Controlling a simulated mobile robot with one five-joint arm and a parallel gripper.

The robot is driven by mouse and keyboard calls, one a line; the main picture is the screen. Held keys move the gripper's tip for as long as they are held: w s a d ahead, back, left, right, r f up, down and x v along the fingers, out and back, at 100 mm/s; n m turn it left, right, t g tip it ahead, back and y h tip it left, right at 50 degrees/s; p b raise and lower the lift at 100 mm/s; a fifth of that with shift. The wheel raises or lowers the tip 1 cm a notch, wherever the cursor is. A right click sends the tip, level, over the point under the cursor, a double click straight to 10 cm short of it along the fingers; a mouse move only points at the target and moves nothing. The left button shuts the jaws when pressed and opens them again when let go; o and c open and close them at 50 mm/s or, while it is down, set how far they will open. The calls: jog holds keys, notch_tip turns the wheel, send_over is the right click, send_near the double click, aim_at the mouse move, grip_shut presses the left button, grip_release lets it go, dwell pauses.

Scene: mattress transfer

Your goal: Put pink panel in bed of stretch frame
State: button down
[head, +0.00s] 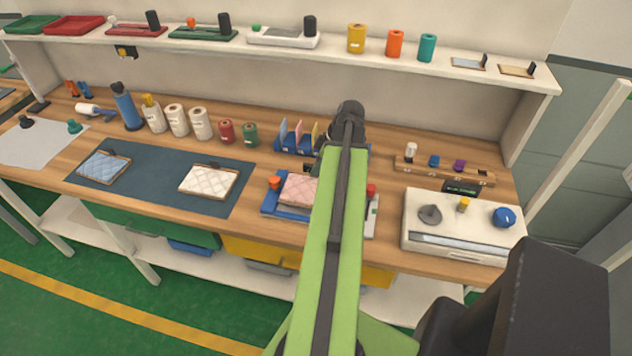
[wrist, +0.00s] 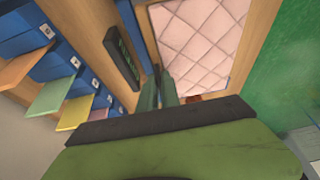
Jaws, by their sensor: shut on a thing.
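The pink panel (head: 298,190) is quilted, with a light wood border, and shows over the left part of the blue stretch frame (head: 268,208). In the wrist view the pink panel (wrist: 205,42) fills the upper middle, close to the camera, with a blue strip of the frame (wrist: 139,35) along its left edge. My gripper (wrist: 160,88) is shut at the panel's near edge, holding the panel. The exact grip point is unclear. In the head view my arm hides the gripper and the frame's middle. I cannot tell whether the panel rests in the bed or hovers above it.
Orange and red knobs (head: 371,190) stand on the frame. A blue rack with coloured cards (head: 296,137) stands behind it. A white device with knobs (head: 462,222) is to the right. A dark mat (head: 150,192) with blue and white panels lies left.

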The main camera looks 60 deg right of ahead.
notch_tip(320, 180, down, 4)
jog(key=b, duration=0.3)
jog(key=shift+r, duration=0.3)
jog(key=shift+f, duration=0.25)
jog(key=c, duration=1.6)
grip_release()
jog(key=shift+r, duration=0.1)
jog(key=shift+o, duration=0.2)
jog(key=p+v, duration=1.1)
jog(key=v, duration=0.1)
jog(key=shift+r, duration=0.2)
